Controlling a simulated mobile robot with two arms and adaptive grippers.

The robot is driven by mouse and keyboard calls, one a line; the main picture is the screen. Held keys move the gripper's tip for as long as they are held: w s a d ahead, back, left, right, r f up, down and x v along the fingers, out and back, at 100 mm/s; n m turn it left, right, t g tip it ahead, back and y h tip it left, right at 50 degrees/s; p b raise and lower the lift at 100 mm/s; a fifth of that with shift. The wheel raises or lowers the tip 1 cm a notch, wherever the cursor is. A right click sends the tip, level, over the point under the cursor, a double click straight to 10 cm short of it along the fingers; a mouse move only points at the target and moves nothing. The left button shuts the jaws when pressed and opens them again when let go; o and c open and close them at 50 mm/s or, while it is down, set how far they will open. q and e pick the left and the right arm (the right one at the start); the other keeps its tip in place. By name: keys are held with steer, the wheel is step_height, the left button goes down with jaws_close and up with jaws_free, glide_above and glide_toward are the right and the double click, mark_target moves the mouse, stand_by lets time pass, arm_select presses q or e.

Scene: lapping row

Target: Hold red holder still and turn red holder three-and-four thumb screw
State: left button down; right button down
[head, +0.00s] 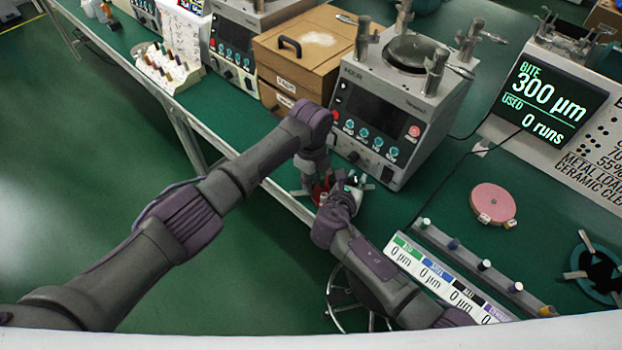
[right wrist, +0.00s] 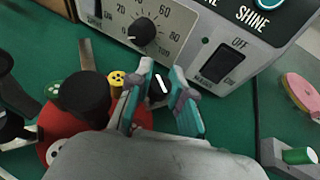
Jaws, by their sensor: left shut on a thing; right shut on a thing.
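The red holder (head: 318,194) sits on the green bench in front of the grey lapping machine, mostly hidden by my grippers. In the right wrist view its red disc (right wrist: 62,122) shows at the left, with a black upright post (right wrist: 87,98) and round green, yellow and white marked pieces around it. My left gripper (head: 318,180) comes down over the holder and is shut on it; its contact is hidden. My right gripper (head: 350,184) is at the holder's right side. Its teal fingers (right wrist: 160,100) are closed about a dark thumb screw (right wrist: 159,86) with a white mark.
The lapping machine (head: 374,125) stands close behind the grippers. A wooden box (head: 300,50) is to its left. A pink disc (head: 492,203) and a rail of coloured knobs (head: 468,258) lie to the right. The bench's front edge is close to the holder.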

arm_select(q)
steer(key=shift+n, duration=0.3)
steer(key=n, duration=0.3)
steer(key=shift+n, duration=0.3)
steer(key=n, duration=0.3)
steer(key=shift+n, duration=0.3)
steer(key=n, duration=0.3)
steer(key=shift+n, duration=1.9)
steer(key=c, duration=1)
jaws_free()
